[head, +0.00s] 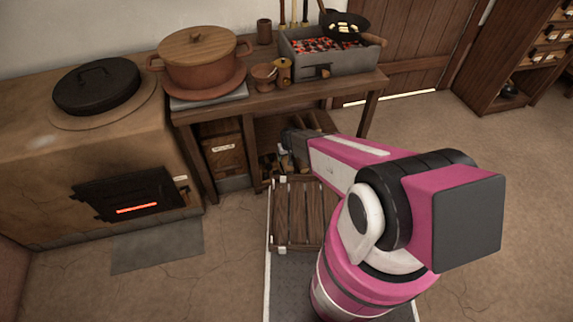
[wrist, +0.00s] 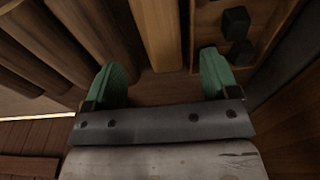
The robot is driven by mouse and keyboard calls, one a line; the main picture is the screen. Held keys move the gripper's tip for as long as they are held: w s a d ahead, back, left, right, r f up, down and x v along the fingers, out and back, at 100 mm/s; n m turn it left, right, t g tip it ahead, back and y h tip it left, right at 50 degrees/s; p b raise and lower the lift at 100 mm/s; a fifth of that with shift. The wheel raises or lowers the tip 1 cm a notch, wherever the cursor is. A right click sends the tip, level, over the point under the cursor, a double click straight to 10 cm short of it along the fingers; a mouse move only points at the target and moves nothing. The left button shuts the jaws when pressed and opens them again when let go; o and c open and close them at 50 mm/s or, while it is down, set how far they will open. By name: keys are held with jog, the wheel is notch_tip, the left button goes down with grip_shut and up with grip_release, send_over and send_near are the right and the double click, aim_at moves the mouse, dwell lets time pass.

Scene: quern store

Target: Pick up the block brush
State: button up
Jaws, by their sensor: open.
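I cannot make out a block brush for certain in either view. My gripper (wrist: 160,72) shows in the wrist view with its two green fingers spread wide, and nothing is held between them. A brown wooden surface lies behind the gap, and a lighter upright wooden piece (wrist: 157,30) stands just beyond it. In the head view my arm reaches to the lower part of the wooden table (head: 285,108), and its end is partly hidden there by my own arm.
The table bears a lidded clay pot (head: 198,62) and a brazier (head: 330,60) with a pan (head: 343,26). A clay stove (head: 40,140) with a glowing opening stands left. A slatted wooden crate (head: 298,215) is in front. Floor at right is clear.

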aim_at(286, 161)
jog(key=f, duration=0.2)
jog(key=w+f, duration=0.1)
jog(key=f, duration=0.1)
jog(key=shift+w+a+f, duration=0.1)
jog(key=shift+a, duration=0.1)
jog(key=shift+f, duration=0.3)
jog(key=c, duration=1)
jog(key=shift+c, duration=0.2)
jog(key=shift+r, duration=0.15)
notch_tip(286, 161, up, 10)
